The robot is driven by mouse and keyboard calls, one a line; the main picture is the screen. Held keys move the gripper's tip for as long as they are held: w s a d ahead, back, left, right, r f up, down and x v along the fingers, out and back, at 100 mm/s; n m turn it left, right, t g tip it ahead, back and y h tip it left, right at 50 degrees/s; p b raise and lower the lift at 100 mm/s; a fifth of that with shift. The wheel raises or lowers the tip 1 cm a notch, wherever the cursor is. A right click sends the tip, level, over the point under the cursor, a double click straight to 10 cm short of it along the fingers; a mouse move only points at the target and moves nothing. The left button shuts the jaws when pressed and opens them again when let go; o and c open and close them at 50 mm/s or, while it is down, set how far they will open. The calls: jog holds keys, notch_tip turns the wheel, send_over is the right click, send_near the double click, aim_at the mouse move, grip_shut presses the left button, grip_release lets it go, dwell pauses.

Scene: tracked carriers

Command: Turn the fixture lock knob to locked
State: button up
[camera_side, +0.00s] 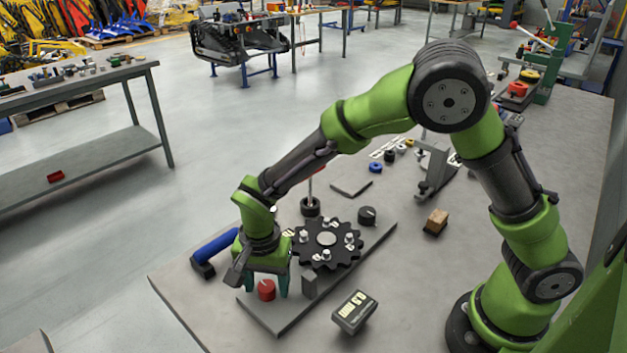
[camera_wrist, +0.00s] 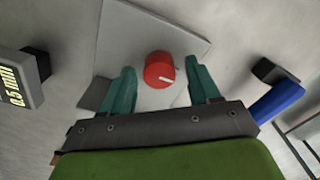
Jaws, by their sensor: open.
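The red knob (camera_side: 266,290) stands on the grey fixture plate (camera_side: 285,318), near its front left end. In the wrist view the red knob (camera_wrist: 159,70) shows a white pointer line directed to the right. My gripper (camera_side: 267,290) is open, with its teal fingers on either side of the knob. In the wrist view the fingers of my gripper (camera_wrist: 160,80) stand apart, with gaps to the knob on both sides. Contact with the knob is not visible. Any lock marking beside the knob is not legible.
A black sprocket (camera_side: 327,243) with several pegs sits on the plate, near a black knob (camera_side: 368,216). A blue-handled tool (camera_side: 214,247) lies left; a labelled box (camera_side: 354,312) sits right.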

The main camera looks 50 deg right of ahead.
jog(key=c, duration=1)
jog(key=shift+c, duration=0.2)
jog(key=shift+n, duration=0.3)
jog(key=n, duration=0.3)
jog(key=shift+n, duration=0.3)
jog(key=n, duration=0.4)
jog(key=shift+n, duration=0.3)
jog(key=n, duration=0.4)
jog(key=shift+a, duration=0.1)
jog(key=n, duration=0.5)
jog(key=shift+a, duration=0.1)
